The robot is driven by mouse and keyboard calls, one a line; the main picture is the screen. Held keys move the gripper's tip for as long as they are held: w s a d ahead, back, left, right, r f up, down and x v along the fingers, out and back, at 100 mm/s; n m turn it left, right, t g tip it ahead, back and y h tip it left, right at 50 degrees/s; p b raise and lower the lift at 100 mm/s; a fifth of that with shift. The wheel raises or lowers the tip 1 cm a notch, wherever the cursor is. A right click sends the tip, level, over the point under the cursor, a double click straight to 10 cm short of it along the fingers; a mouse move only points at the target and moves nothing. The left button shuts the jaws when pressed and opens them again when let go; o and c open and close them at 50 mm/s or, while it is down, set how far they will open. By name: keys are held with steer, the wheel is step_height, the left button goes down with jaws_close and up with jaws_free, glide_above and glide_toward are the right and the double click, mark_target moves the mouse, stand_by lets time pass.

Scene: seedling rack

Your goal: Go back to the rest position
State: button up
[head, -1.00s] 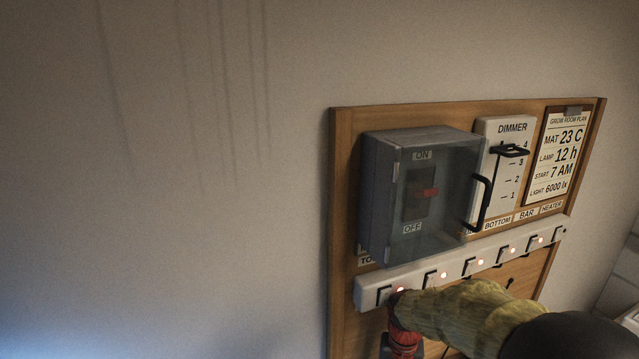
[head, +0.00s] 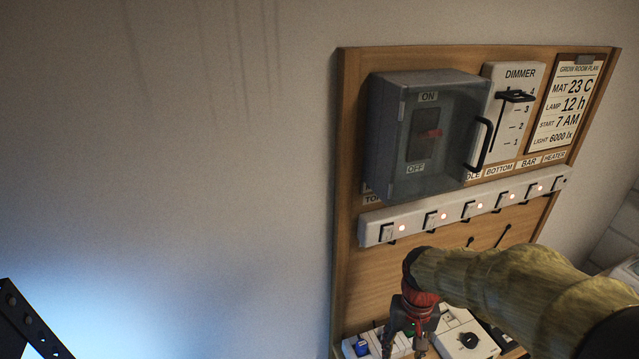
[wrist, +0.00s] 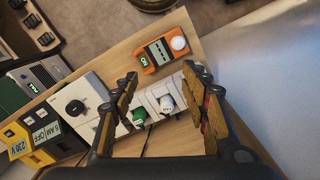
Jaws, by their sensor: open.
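My gripper (head: 411,335) hangs below the switch strip in the head view, fingers pointing down at a ledge of small devices. In the wrist view my gripper (wrist: 160,82) is open, with nothing between its fingers. A green plug (wrist: 139,117) and a white plug (wrist: 167,104) sit in a white block below the opening. I cannot tell whether the fingertips touch anything. My arm in its tan sleeve comes in from the lower right of the head view.
A wooden board (head: 350,240) carries a clear-covered breaker box (head: 400,185), a dimmer (head: 508,128), a plan sheet (head: 566,105) and a switch strip (head: 380,229) with lit red lamps. The ledge holds an orange meter (wrist: 157,55) and a yellow timer (wrist: 22,143). Bare wall lies left.

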steer(key=s+r+n+t+b, duration=0.1)
steer(key=s+r+t+b, duration=0.5)
steer(key=s, duration=0.7)
step_height(320, 180, up, 3)
steer(key=b, duration=0.3)
steer(key=shift+w+a, duration=0.1)
steer(key=shift+c, duration=0.8)
